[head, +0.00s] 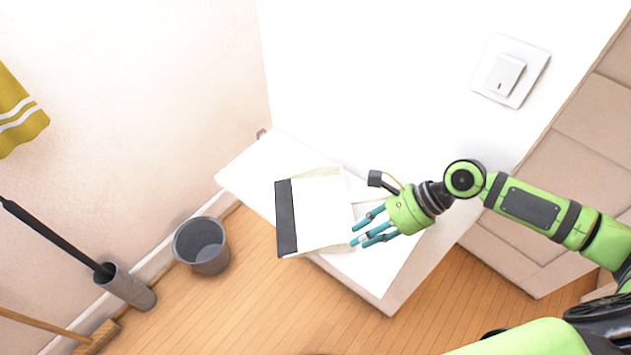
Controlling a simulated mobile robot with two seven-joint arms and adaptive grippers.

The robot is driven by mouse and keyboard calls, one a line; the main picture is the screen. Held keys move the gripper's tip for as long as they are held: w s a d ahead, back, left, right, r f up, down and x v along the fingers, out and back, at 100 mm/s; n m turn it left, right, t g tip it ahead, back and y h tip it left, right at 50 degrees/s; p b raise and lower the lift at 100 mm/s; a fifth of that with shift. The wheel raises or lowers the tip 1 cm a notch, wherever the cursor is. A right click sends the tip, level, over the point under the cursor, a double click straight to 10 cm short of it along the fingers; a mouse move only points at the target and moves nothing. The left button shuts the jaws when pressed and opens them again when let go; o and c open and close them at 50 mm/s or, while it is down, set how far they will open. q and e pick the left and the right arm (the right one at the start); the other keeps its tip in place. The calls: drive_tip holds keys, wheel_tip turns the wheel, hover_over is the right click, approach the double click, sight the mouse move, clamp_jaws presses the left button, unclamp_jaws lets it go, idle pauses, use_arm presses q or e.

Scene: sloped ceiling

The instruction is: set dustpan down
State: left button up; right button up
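The dustpan (322,212) is a cream-white pan with a dark grey strip along its left edge. It lies on the white ledge (377,287), with its lower-left part showing past the ledge's front edge. My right gripper (362,231) is at the pan's right side, its teal fingers spread apart with a gap between them. The fingertips are close to the pan's right edge; I cannot tell whether they touch it. I see nothing held between them. The pan's handle is not clearly visible. My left gripper is not in view.
A grey bin (203,247) stands on the wooden floor to the left. A grey brush holder (128,287) and a wooden broom (97,338) are at lower left. A white wall with a light switch (506,74) rises behind the ledge. The floor below is clear.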

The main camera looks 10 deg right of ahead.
sight(343, 243)
drive_tip(key=shift+w+d+r+m, duration=0.15)
drive_tip(key=shift+w+m, duration=0.1)
drive_tip(key=shift+w, duration=0.15)
drive_tip(key=shift+w+d+r+m, duration=0.15)
drive_tip(key=shift+w+m, duration=0.1)
drive_tip(key=shift+w, duration=0.15)
drive_tip(key=shift+a+f, duration=0.1)
drive_tip(key=shift+a, duration=0.1)
drive_tip(key=shift+s+a+f, duration=0.25)
drive_tip(key=shift+s+a, duration=0.35)
drive_tip(key=shift+s, duration=0.05)
drive_tip(key=x, duration=0.3)
drive_tip(key=p+x, duration=0.1)
drive_tip(key=shift+w+a+f, duration=0.15)
drive_tip(key=shift+w+f, duration=0.15)
drive_tip(key=shift+f, duration=0.05)
drive_tip(key=shift+s+a, duration=0.1)
drive_tip(key=shift+f, duration=0.1)
clamp_jaws()
